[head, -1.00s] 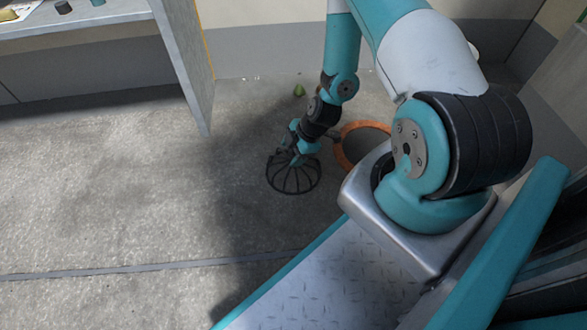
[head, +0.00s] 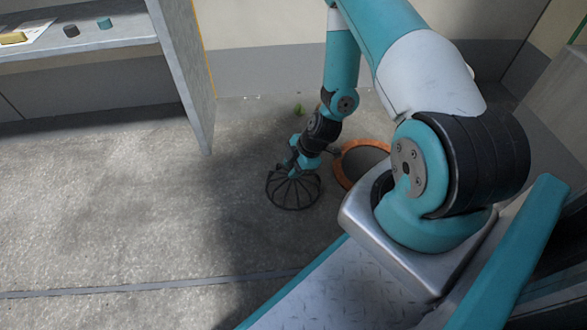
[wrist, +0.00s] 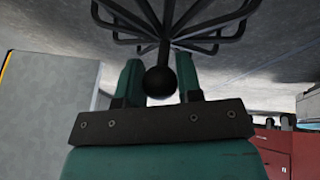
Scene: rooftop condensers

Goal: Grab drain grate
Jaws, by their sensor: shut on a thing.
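The drain grate (head: 293,190) is a dark, domed cage of curved bars, at the middle of the head view over the concrete floor. My gripper (head: 297,165) is at the top of the grate, shut on it. In the wrist view, the grate's bars (wrist: 172,28) spread out from a round black knob at the hub, and the knob sits between the two fingers of my gripper (wrist: 160,85). I cannot tell how far the grate is from the floor.
An orange-rimmed round thing (head: 362,162) lies on the floor right of my gripper. A small green object (head: 299,109) lies near the back wall. A grey bench (head: 95,38) with a side panel (head: 186,75) stands at the left. The floor (head: 120,215) at left is clear.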

